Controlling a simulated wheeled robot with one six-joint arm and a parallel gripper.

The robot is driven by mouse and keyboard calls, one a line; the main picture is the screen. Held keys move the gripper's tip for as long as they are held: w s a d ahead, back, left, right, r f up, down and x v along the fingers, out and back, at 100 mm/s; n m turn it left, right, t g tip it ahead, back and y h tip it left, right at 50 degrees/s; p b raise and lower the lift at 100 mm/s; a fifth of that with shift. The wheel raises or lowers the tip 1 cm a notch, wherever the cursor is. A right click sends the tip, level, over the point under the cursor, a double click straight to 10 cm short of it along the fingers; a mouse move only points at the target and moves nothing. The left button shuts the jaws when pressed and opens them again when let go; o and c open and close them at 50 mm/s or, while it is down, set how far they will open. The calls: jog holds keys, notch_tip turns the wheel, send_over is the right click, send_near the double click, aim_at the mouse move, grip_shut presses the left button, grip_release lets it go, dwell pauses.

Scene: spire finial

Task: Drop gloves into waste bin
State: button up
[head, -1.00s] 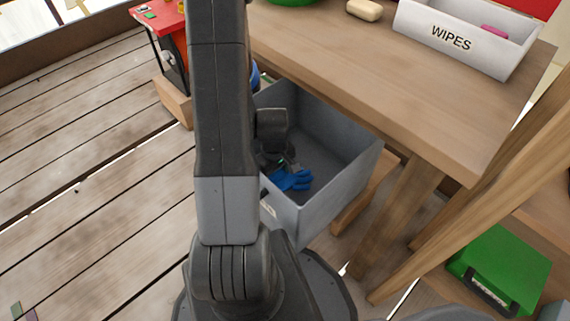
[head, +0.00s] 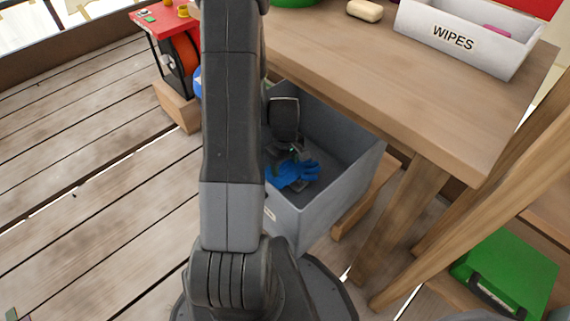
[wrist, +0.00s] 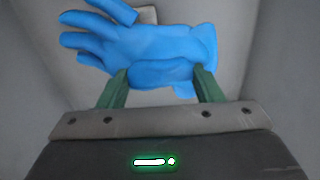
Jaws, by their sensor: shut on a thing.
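Blue gloves (wrist: 150,45) are between the green fingers of my gripper (wrist: 160,82) in the wrist view, with the blue fingers spread to the upper left. In the head view the blue gloves (head: 301,171) show within the opening of the grey bin (head: 338,192). My gripper (head: 290,157) is shut on the gloves, inside the outline of the bin, partly hidden by my arm. The bin stands on the floor beside the wooden table. I cannot tell how far above its bottom the gloves are.
The wooden table (head: 440,100) overhangs the bin's far right side. A green case (head: 508,268) lies at lower right. The plank floor (head: 90,190) at left is mostly clear.

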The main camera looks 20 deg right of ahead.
jog(key=shift+f+b, duration=0.35)
jog(key=shift+f, duration=0.2)
jog(key=o, duration=1)
jog(key=shift+c, duration=0.2)
jog(key=shift+r, duration=0.15)
notch_tip(320, 180, up, 8)
jog(key=p, duration=0.4)
jog(key=shift+r, duration=0.25)
notch_tip(320, 180, down, 9)
jog(key=b, duration=0.4)
jog(key=shift+r, duration=0.1)
jog(key=shift+r+p, duration=0.95)
jog(key=shift+r, duration=0.3)
